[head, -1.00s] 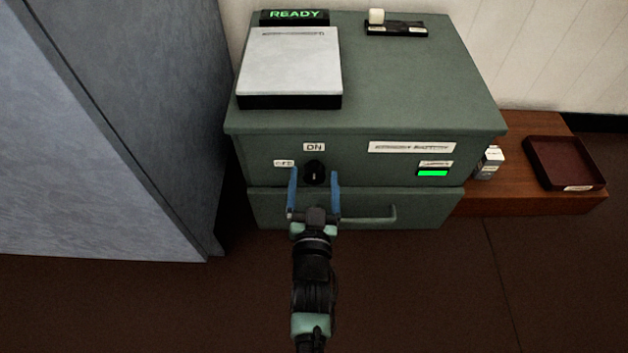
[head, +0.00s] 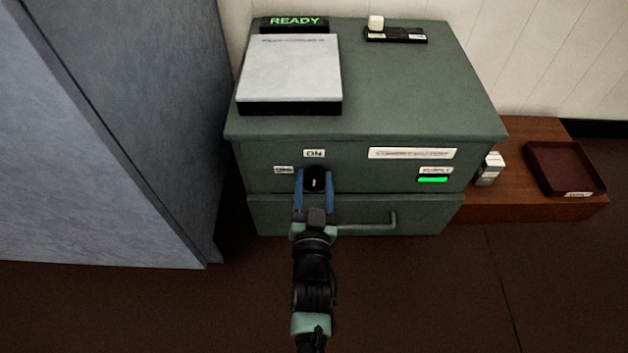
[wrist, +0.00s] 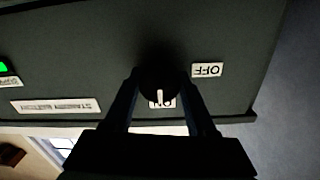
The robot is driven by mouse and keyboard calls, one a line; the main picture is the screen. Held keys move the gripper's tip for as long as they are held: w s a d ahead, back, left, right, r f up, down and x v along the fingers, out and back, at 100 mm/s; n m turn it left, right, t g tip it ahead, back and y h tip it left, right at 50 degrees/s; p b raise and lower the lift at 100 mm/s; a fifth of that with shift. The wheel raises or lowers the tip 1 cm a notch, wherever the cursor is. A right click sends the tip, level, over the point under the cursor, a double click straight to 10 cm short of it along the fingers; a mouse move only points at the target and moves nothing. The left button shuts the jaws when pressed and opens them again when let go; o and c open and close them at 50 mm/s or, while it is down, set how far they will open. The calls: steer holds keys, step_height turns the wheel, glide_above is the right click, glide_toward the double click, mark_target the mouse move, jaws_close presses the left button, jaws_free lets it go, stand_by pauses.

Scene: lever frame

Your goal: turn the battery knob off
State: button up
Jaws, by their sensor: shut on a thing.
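The black battery knob (head: 316,180) is on the front of the green cabinet, below the ON label (head: 314,153) and right of the OFF label (head: 284,170). Its white mark is upright, toward ON. My gripper (head: 315,178) is shut on the knob, with one blue finger on each side. In the wrist view the knob (wrist: 159,76) is between the dark fingers, its white mark by the partly covered ON label (wrist: 162,104). The OFF label (wrist: 207,70) appears upside down to its right.
The green supply light (head: 433,180) glows at the right of the front. A drawer handle (head: 380,222) is below the knob. A lit READY sign (head: 295,21) is on top. A large grey cabinet (head: 110,130) stands close at the left. A red tray (head: 566,168) is far right.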

steer(key=n+p, duration=0.2)
steer(key=n, duration=0.2)
steer(key=shift+r, duration=0.15)
steer(key=n+p, duration=0.1)
steer(key=n, duration=0.3)
steer(key=shift+n, duration=0.3)
steer(key=n, duration=0.4)
steer(key=shift+n+p, duration=0.3)
steer(key=n, duration=0.4)
steer(key=shift+n, duration=0.4)
steer(key=o, duration=1.4)
steer(key=shift+s, duration=0.1)
